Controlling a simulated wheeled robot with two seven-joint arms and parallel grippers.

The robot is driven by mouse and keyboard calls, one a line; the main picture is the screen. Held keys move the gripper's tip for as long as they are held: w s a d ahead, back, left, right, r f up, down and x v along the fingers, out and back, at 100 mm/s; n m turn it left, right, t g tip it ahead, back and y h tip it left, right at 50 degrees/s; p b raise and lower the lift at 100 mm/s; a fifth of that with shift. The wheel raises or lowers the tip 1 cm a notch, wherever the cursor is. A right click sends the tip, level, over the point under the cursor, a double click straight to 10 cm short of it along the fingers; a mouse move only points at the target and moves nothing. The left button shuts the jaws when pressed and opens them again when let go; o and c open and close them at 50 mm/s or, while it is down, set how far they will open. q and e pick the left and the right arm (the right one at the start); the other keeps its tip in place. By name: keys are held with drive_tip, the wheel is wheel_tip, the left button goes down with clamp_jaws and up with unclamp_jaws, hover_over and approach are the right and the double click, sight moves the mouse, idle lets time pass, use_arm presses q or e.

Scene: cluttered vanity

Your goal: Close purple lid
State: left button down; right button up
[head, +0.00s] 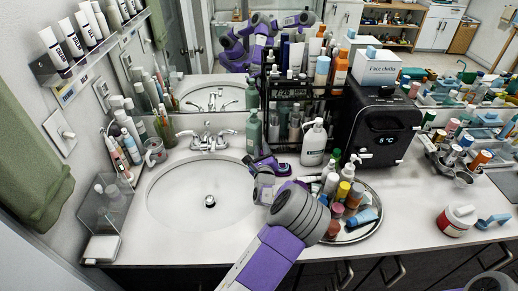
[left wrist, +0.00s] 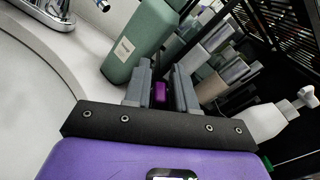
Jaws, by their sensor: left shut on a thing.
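My left gripper (head: 262,158) reaches over the counter to the right of the sink, close to the foot of the green pump bottle (head: 253,131). In the left wrist view, the two grey fingers of my left gripper (left wrist: 160,78) are shut on a small purple piece (left wrist: 159,92), which looks like the purple lid. The fingers and gripper body hide most of it, so I cannot tell what it sits on or whether it is closed. The green bottle also shows in the left wrist view (left wrist: 139,45), upright just left of the fingers. My right gripper is not in view.
A black rack (head: 290,92) of bottles stands behind the gripper. A white pump bottle (head: 314,143) and a round tray (head: 368,228) crowded with bottles are to the right. The sink (head: 190,195) is empty. A black box (head: 385,128) stands farther right.

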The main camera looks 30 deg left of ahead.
use_arm(q)
drive_tip(key=shift+w+d, duration=0.2)
drive_tip(key=shift+d, duration=0.25)
drive_tip(key=c, duration=1.1)
unclamp_jaws()
drive_tip(key=shift+d, duration=0.1)
drive_tip(key=shift+c, duration=0.2)
drive_tip(key=shift+f, duration=0.1)
drive_tip(key=shift+s, duration=0.2)
drive_tip(key=p+v, duration=0.1)
drive_tip(key=v, duration=0.6)
drive_tip(key=shift+r, duration=0.35)
drive_tip(key=shift+s, duration=0.15)
